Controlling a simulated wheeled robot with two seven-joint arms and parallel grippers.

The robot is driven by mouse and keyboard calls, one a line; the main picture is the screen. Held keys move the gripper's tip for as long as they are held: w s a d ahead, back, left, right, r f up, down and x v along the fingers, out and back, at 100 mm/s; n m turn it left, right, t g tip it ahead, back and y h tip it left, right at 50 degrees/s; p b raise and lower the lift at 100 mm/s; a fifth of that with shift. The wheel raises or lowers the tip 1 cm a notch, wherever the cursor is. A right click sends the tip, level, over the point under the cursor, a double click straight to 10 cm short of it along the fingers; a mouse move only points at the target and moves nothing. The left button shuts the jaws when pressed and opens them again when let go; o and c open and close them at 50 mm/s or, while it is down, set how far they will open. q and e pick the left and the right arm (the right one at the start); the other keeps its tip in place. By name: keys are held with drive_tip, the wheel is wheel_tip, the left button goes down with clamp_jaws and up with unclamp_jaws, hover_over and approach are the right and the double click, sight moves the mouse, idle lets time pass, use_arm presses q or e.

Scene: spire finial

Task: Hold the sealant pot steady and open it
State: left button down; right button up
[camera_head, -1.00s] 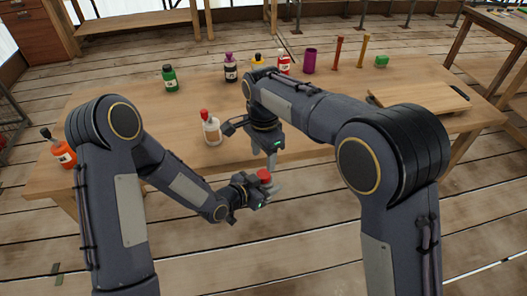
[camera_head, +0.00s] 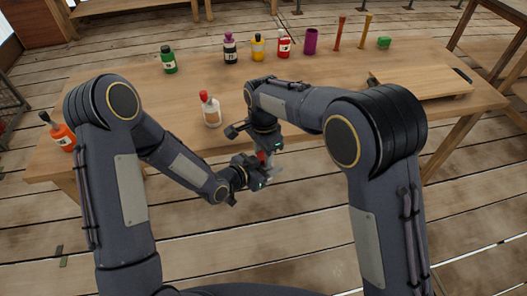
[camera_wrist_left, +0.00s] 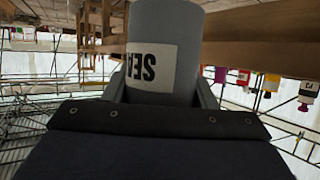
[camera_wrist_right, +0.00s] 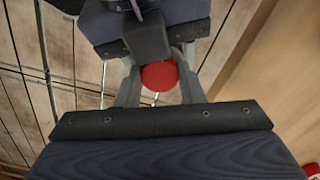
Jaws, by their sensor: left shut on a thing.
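The sealant pot, a grey cylinder with a white label (camera_wrist_left: 152,68), is gripped by my left gripper (camera_head: 266,178) in front of the table, apart from it. The label reads upside down in the left wrist view and is partly cut off. The pot's round red lid (camera_wrist_right: 160,75) lies between the fingers of my right gripper (camera_wrist_right: 160,88) in the right wrist view. The right fingers are spread on either side of it and look open. In the head view, the red lid (camera_head: 262,156) is partly hidden between the two grippers.
On the table (camera_head: 190,105) stand a white bottle with a red cap (camera_head: 210,110), a green bottle (camera_head: 169,60), an orange bottle (camera_head: 63,135) and several other containers at the back. A wooden board (camera_head: 425,82) lies at the right. The table's front edge is close behind the grippers.

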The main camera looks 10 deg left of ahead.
drive_tip(key=c, duration=0.4)
drive_tip(key=n, duration=0.6)
drive_tip(key=shift+n, duration=0.3)
drive_tip(key=shift+c, duration=0.3)
drive_tip(key=o, duration=1.1)
wheel_tip(320, 180, up, 4)
drive_tip(key=shift+r, duration=0.2)
wheel_tip(320, 180, up, 4)
drive_tip(key=shift+f+m, duration=0.25)
drive_tip(key=shift+m, duration=0.75)
drive_tip(key=shift+c, duration=0.5)
drive_tip(key=shift+f, duration=3.95)
